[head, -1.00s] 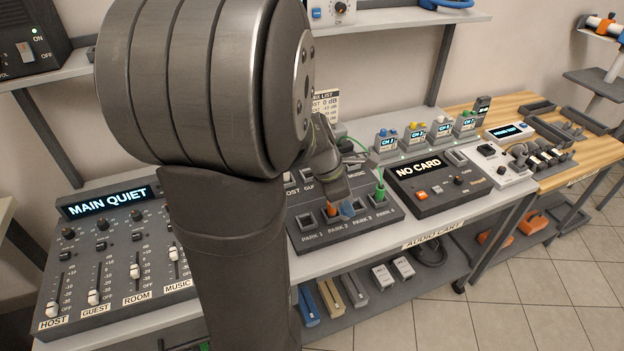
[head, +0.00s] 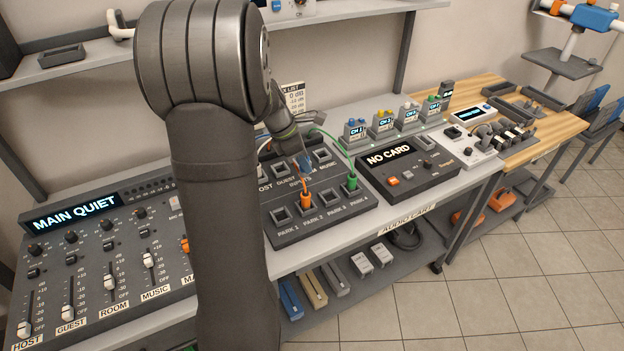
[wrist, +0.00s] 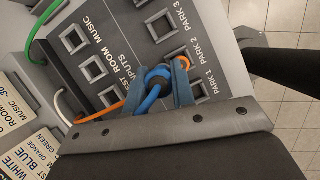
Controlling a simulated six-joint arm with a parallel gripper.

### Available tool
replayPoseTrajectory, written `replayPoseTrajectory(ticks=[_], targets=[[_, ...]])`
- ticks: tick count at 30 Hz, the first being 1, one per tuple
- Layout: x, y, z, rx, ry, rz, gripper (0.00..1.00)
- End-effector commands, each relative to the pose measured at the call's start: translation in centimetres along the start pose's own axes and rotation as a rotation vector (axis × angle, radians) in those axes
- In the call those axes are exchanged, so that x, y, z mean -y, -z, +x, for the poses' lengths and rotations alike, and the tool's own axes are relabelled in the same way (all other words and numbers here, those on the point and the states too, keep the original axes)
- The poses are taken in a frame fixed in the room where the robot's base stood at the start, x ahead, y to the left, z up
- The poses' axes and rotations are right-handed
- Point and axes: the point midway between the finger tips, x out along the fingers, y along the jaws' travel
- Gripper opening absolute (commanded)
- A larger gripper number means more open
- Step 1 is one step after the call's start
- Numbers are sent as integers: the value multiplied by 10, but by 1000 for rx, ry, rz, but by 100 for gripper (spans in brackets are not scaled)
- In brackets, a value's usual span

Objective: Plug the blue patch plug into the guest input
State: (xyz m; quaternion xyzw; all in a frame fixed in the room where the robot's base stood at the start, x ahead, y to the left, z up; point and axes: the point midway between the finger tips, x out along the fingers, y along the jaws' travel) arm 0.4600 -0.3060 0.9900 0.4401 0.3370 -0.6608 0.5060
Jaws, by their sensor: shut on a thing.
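My gripper (head: 300,160) is shut on the blue plug (head: 306,163), held in the air above the dark patch panel (head: 368,204). In the wrist view the blue plug (wrist: 155,82) sits between the two fingers, with its blue cable looping below. The guest input (head: 284,170) is in the panel's back row, left of the gripper in the head view. In the wrist view the guest socket (wrist: 110,95) looks empty, and its label is partly hidden. The blue plug's tip is hard to make out.
An orange plug (head: 306,199) stands in PARK 2 and a green plug (head: 351,182) in PARK 4, with cables running up past the gripper. A white cable (wrist: 64,106) lies by the inputs. A NO CARD unit (head: 405,175) is to the right, a mixer (head: 100,255) to the left.

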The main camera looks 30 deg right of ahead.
Motion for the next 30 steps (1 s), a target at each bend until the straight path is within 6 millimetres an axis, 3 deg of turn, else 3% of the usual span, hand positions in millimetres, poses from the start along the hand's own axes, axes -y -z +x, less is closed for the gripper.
replayPoseTrajectory(ticks=[1, 6, 13, 19, 30], targets=[[-19, 6, 2, 0, 0, -3, 1], [-75, 24, 7, 0, 0, -4, 1], [-128, 49, 13, -3, -1, -3, 1], [-146, 59, 15, -4, 0, -2, 1], [-147, 68, 33, -4, 0, -2, 1]])
